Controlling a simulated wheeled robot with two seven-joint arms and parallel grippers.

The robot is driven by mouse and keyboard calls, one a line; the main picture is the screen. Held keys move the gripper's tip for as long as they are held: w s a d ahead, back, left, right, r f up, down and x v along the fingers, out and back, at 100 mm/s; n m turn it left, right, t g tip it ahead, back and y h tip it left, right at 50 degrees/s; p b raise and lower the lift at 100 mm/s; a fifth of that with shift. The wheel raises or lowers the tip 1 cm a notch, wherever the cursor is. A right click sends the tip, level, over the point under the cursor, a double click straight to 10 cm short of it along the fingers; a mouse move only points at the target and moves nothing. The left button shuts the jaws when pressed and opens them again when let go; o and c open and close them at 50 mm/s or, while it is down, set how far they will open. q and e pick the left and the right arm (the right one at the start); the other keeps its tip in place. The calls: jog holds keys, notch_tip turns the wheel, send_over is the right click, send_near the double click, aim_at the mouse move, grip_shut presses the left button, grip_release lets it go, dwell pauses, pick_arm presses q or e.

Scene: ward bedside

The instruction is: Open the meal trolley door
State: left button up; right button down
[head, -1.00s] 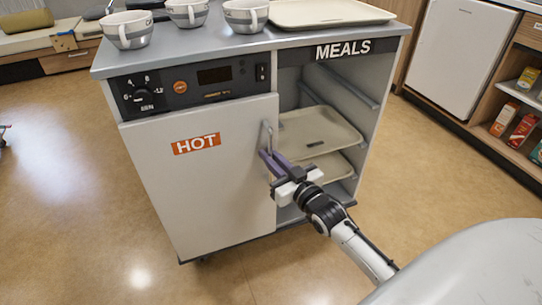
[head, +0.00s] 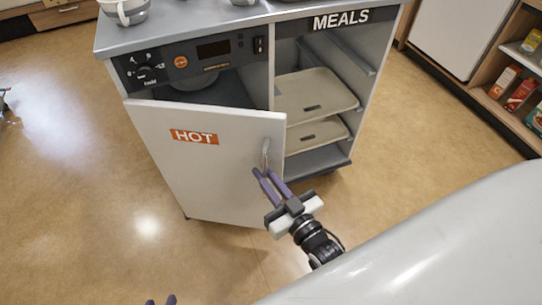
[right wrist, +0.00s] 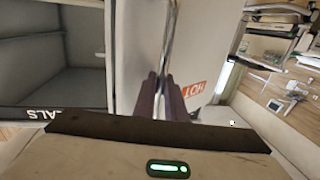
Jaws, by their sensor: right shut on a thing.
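The meal trolley (head: 350,120) stands in front of me. Its white door with the orange HOT label (head: 185,170) is partly open, its right edge swung toward me; a dark gap with a round plate shows above its top edge. The metal door handle (head: 266,148) is near the door's right edge. My right gripper (head: 266,174) is shut on the handle's lower part; in the right wrist view the fingers (right wrist: 162,98) close around the bar (right wrist: 169,45). Only the fingertips of my left gripper (head: 161,300) show, apart and empty, at the bottom edge.
Cream trays (head: 316,92) sit on the trolley's open right side under the MEALS sign. Cups (head: 125,10) stand on top. A white cabinet (head: 455,30) and shelves with boxes (head: 521,95) are at the right. The floor left of the trolley is clear.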

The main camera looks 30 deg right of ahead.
jog(key=shift+s+a, duration=0.35)
jog(key=shift+a, duration=0.15)
